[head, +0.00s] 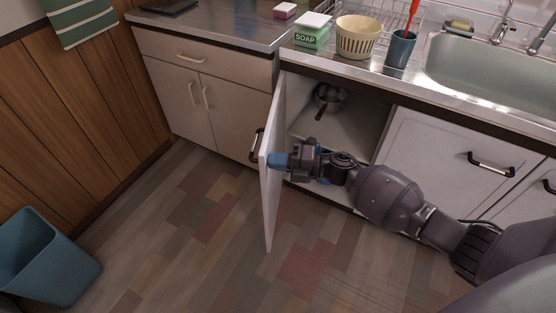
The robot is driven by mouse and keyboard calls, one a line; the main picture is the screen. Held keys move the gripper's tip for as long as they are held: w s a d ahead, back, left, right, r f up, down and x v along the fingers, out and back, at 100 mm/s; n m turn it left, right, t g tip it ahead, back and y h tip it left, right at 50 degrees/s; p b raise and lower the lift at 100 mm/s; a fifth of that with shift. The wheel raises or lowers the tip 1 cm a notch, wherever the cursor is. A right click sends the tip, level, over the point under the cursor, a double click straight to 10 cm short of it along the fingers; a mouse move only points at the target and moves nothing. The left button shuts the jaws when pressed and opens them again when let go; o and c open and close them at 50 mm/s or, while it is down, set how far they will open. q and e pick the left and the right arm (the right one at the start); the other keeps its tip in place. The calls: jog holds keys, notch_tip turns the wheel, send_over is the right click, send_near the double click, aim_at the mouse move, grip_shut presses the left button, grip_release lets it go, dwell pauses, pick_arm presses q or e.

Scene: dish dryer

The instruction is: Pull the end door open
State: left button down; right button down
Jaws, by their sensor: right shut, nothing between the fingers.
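The end door (270,187) stands swung out from the counter front, seen nearly edge-on, with its dark handle (256,144) on its left face. The cabinet behind it is open, and a dark pan (328,96) sits on the shelf (336,127) inside. My right gripper (277,160) has blue fingertips and is shut and empty. Its tips are at the door's inner face, on the side away from the handle; I cannot tell whether they touch it. My left gripper is not in view.
Closed white doors (440,160) with dark handles lie right of the opening. A cream cabinet (200,105) stands at the left. A blue bin (45,258) is at the lower left. The floor (190,235) between bin and door is clear. Soap, a basket and a cup stand above.

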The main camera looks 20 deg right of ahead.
pick_arm(q)
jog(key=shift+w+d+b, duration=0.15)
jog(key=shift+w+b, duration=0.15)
jog(key=shift+b, duration=0.1)
pick_arm(e)
jog(key=w+a+m+t+h, duration=0.4)
jog(key=w+a+t, duration=0.1)
jog(key=w+a, duration=0.7)
jog(key=shift+a+m+h, duration=0.3)
jog(key=shift+a+h, duration=0.1)
jog(key=shift+a, duration=0.45)
